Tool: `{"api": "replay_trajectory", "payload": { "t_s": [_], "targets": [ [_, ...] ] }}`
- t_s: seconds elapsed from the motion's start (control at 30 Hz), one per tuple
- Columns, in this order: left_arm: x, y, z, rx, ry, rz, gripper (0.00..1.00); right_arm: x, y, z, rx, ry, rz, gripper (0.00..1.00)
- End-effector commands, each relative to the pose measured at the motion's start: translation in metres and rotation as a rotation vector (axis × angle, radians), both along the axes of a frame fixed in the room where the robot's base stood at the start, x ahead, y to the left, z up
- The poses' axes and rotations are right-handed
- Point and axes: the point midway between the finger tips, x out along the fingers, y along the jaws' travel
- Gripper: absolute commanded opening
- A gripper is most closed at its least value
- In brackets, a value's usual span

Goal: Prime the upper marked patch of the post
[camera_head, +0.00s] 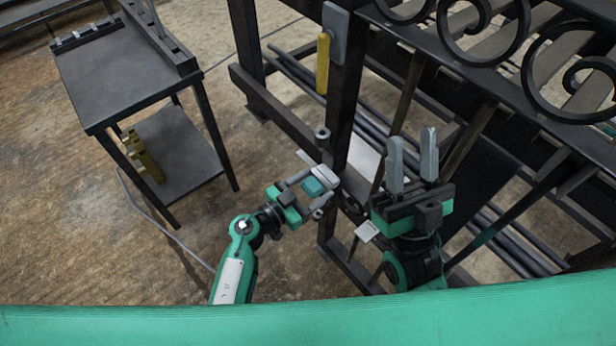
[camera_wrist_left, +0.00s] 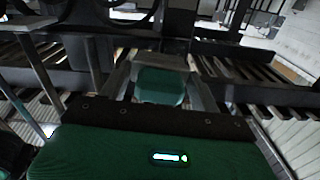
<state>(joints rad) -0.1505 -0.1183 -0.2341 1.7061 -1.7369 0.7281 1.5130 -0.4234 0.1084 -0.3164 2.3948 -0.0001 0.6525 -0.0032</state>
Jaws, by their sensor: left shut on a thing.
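The dark post (camera_head: 342,108) stands upright at top centre in the head view. A grey plate-like patch (camera_head: 337,32) is on its upper part, with a yellow bar (camera_head: 323,63) hanging beside it. My left gripper (camera_head: 324,187) is shut on a small teal block (camera_head: 313,187), beside the post's lower part and well below the grey patch. The teal block also shows between the fingers in the left wrist view (camera_wrist_left: 160,86), with a grey piece above it. My right gripper (camera_head: 412,155) is open and empty, fingers up, right of the post. I cannot make out the patch's markings.
A dark two-shelf cart (camera_head: 120,75) stands at the left, with yellow pieces (camera_head: 147,158) on its lower shelf. Black scrollwork (camera_head: 483,30) and bars fill the right side. The floor (camera_head: 205,190) between cart and post is mostly clear.

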Motion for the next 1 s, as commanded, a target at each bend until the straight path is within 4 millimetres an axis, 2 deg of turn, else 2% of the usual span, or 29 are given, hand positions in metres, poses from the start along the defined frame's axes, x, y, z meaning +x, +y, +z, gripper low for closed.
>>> {"api": "replay_trajectory", "payload": {
  "t_s": [0.17,0.4,0.53,1.0],
  "targets": [
    [0.000,-0.001,0.004,0.001,-0.001,0.000,0.45,0.000,0.000,0.006,0.000,0.000,0.000,0.36],
    [0.001,-0.002,0.014,0.001,0.000,0.000,0.45,0.000,0.000,0.025,0.000,0.000,0.000,0.36],
    [0.002,-0.001,0.013,0.001,0.000,0.000,0.45,0.000,0.000,0.026,0.000,0.000,0.000,0.36],
    [0.033,0.020,0.013,0.001,-0.002,0.002,0.45,0.000,0.000,0.042,0.000,0.000,0.000,0.36]
  ]
}}
